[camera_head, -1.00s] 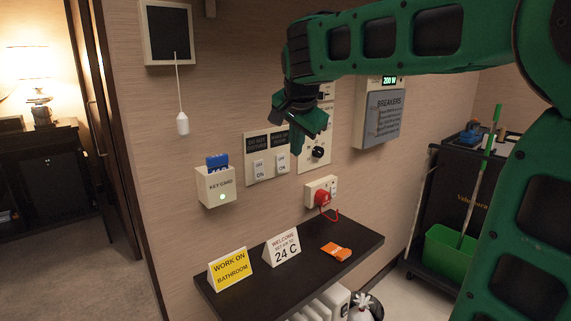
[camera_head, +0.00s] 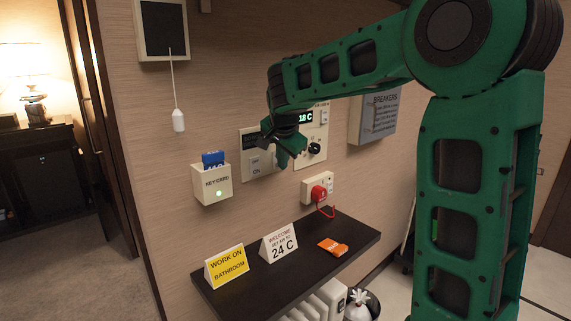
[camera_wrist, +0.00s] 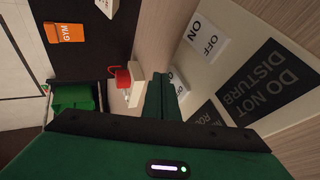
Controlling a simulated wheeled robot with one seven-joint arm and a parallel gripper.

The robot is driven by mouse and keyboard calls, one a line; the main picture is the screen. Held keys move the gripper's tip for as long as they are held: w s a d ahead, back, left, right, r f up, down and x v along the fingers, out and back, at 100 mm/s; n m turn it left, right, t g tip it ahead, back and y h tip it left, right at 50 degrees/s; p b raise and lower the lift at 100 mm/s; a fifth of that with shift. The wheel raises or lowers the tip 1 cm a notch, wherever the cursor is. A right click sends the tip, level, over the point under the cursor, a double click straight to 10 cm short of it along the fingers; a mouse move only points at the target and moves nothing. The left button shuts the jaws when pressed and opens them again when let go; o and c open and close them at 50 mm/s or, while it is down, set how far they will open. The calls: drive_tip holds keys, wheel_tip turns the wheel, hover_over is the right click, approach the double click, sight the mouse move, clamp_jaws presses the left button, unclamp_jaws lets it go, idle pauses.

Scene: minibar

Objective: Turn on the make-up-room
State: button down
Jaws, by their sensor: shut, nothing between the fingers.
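The make-up-room switch (camera_wrist: 176,80) is a white rocker beside the dark make-up-room label (camera_wrist: 209,116), partly cut off in the wrist view. The do-not-disturb switch (camera_wrist: 203,34) and label (camera_wrist: 268,80) are on the same wall panel. In the head view the panel (camera_head: 247,174) shows its left switch (camera_head: 255,164); my gripper hides much of the right side. My gripper (camera_head: 287,160) is shut and empty in front of the panel. In the wrist view its green fingers (camera_wrist: 161,88) are close beside the make-up-room switch; contact cannot be told.
A key-card holder (camera_head: 211,183) with a blue card and green light is left of the panel. A thermostat panel (camera_head: 318,138) reading 18 C and a red-plugged socket (camera_head: 318,190) are right. A dark shelf (camera_head: 215,294) with signs juts out below.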

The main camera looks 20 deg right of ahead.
drive_tip(key=shift+w, duration=0.25)
idle(0.6)
